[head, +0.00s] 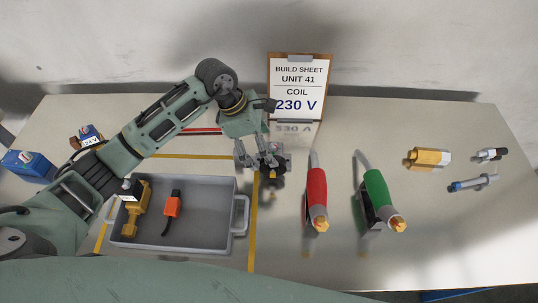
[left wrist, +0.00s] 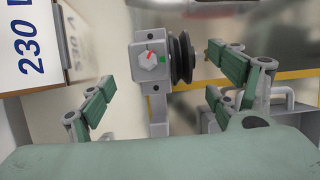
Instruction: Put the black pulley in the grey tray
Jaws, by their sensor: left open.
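In the head view the pulley (head: 271,179) shows as a dark shape, partly hidden under my left gripper (head: 262,160). My left gripper (left wrist: 160,88) is open, with its green-padded fingers apart on either side of the block and pulley; I cannot see clear contact. The grey tray (head: 243,187) lies left of the pulley in the head view. My right gripper is not in view.
The tray holds a yellow part (head: 135,207) and an orange part (head: 173,205). A build sheet stand (head: 300,87) stands behind the gripper. Red (head: 317,188) and green (head: 378,192) tools stand to the right. Blue boxes (head: 28,166) lie far left.

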